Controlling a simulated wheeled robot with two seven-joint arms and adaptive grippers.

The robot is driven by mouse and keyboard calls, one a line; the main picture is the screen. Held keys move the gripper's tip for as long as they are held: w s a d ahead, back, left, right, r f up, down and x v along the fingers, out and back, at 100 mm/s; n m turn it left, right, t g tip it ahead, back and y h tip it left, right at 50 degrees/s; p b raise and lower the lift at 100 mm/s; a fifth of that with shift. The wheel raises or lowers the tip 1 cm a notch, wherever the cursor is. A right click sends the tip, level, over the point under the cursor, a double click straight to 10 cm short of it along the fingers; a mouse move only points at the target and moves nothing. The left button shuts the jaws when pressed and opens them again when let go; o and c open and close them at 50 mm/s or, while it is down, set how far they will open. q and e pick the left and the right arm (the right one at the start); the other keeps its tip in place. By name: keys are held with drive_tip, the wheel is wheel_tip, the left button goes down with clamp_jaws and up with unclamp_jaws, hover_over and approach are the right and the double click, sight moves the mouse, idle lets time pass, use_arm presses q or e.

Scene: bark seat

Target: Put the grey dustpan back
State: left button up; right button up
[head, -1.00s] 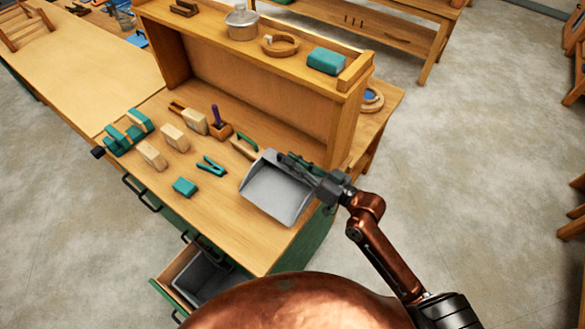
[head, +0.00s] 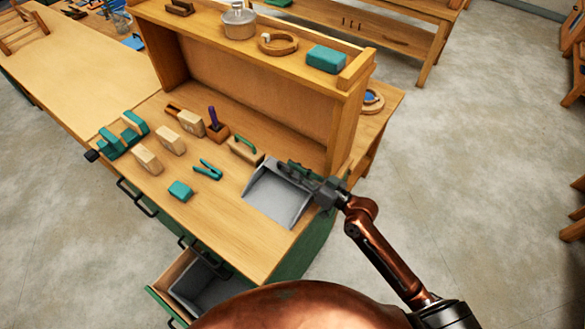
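The grey dustpan (head: 275,199) is over the right end of the workbench top, its wide open lip toward the front of the bench. It lies nearly flat, on or just above the wood; I cannot tell if it touches. My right gripper (head: 294,170) reaches in from the right and is at the dustpan's back right side, where the handle is mostly hidden by the fingers. It appears shut on the dustpan. My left gripper is not in view.
A teal clamp (head: 208,170), a teal block (head: 180,191) and several wooden blocks lie left. A raised shelf (head: 262,97) stands behind. An open drawer (head: 176,284) with a grey bin juts out below the front.

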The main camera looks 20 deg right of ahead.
drive_tip(key=o, duration=0.3)
drive_tip(key=b+v, duration=0.1)
drive_tip(key=v, duration=0.4)
drive_tip(key=b+v, duration=0.1)
drive_tip(key=v, duration=0.4)
drive_tip(key=shift+s+d+f, duration=0.2)
drive_tip(key=shift+f, duration=0.05)
drive_tip(key=shift+s+d+r+b, duration=0.1)
drive_tip(key=shift+s+d+b, duration=0.3)
drive_tip(key=shift+s, duration=0.2)
drive_tip(key=shift+d, duration=0.1)
